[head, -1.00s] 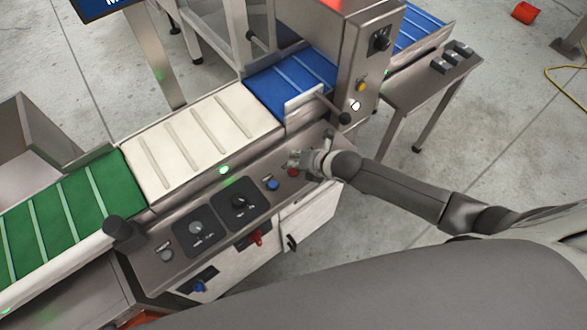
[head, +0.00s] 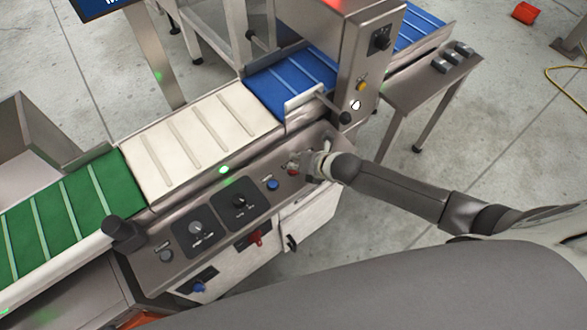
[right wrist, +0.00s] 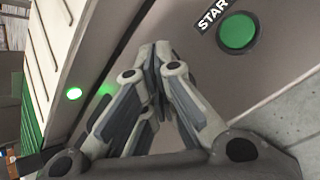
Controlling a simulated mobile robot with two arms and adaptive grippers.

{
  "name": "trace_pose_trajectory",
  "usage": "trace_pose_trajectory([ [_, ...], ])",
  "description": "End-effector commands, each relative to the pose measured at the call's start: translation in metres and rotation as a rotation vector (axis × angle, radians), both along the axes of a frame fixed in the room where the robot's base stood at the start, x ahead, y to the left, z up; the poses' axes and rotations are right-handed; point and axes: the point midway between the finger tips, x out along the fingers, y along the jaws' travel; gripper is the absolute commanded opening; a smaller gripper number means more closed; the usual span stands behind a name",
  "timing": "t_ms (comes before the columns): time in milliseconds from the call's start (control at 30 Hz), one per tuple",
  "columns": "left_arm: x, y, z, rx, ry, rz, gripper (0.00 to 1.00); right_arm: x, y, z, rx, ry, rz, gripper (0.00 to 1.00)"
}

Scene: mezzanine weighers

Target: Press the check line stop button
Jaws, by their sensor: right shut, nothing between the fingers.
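A red button (head: 292,171) on the front control panel (head: 180,240) shows just beside the tips of my right gripper (head: 297,162). Its label is too small to read, so I cannot confirm that it is the check line stop button. My right gripper is shut and empty, low over the panel; I cannot tell whether it touches the button. In the right wrist view the closed fingers (right wrist: 158,50) point at the panel and no red button shows. A green button (right wrist: 238,32) with a partly visible "STAR" label is to their right. My left gripper is not in view.
A blue button (head: 273,184) and two dark dial plates (head: 239,202) lie left of the red button. White (head: 195,140), green (head: 75,205) and blue (head: 290,80) belts run behind the panel. A steel cabinet (head: 352,60) stands behind the gripper.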

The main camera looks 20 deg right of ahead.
Motion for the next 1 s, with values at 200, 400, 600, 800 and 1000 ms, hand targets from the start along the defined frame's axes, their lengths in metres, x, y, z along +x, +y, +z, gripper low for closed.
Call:
trace_pose_trajectory([
  [200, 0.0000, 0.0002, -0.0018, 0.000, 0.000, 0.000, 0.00, 0.0001, -0.0001, -0.0032, -0.001, 0.000, 0.001, 0.00],
  [400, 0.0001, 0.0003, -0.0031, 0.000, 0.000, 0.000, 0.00, -0.0001, -0.0001, -0.0057, -0.001, 0.000, 0.000, 0.00],
  [600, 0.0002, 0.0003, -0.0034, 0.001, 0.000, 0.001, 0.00, -0.0002, -0.0002, -0.0067, -0.001, 0.001, 0.001, 0.00],
  [800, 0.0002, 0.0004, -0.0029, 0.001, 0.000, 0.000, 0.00, -0.0004, -0.0002, -0.0065, -0.001, 0.001, 0.001, 0.00],
  [1000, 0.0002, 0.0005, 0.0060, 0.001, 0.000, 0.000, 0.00, -0.0003, -0.0005, 0.0021, -0.001, 0.002, -0.001, 0.00],
])
